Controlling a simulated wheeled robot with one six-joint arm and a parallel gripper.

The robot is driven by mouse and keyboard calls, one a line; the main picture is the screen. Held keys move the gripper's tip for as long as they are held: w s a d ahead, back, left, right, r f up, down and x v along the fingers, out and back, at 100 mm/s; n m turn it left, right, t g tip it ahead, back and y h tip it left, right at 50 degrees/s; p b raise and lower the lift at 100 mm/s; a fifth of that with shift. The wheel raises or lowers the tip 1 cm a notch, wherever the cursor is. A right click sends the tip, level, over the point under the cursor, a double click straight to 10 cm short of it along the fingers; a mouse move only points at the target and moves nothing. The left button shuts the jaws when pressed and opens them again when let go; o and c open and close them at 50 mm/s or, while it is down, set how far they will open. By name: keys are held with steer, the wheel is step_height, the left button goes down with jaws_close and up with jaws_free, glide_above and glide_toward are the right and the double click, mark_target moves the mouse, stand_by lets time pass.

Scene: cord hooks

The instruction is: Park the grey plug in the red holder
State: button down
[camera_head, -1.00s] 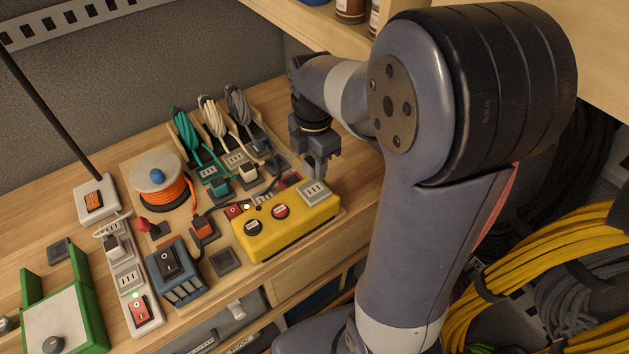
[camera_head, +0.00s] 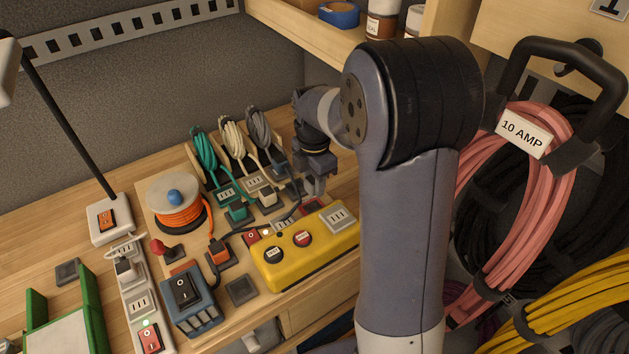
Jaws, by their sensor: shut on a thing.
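My gripper (camera_head: 315,188) points down over the back of the bench, behind the yellow box (camera_head: 285,268). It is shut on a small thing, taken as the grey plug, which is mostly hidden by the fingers. A red piece, seemingly the red holder (camera_head: 311,207), shows just below the fingertips, behind the yellow box. It is partly hidden, and I cannot tell whether the held plug touches it.
Teal, cream and grey cord bundles (camera_head: 233,143) hang on a rack left of my gripper. An orange cord reel (camera_head: 178,205), a blue switch box (camera_head: 187,305) and a white power strip (camera_head: 138,300) stand further left. A shelf (camera_head: 300,30) overhangs behind.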

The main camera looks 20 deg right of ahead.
mark_target(313, 178)
steer(key=shift+f, duration=0.1)
steer(key=shift+f+b, duration=2.3)
steer(key=shift+f, duration=0.55)
steer(key=shift+f, duration=0.55)
stand_by(0.4)
steer(key=c, duration=0.9)
jaws_free()
step_height(313, 178, up, 11)
steer(key=shift+f+b, duration=0.1)
steer(key=shift+b, duration=0.45)
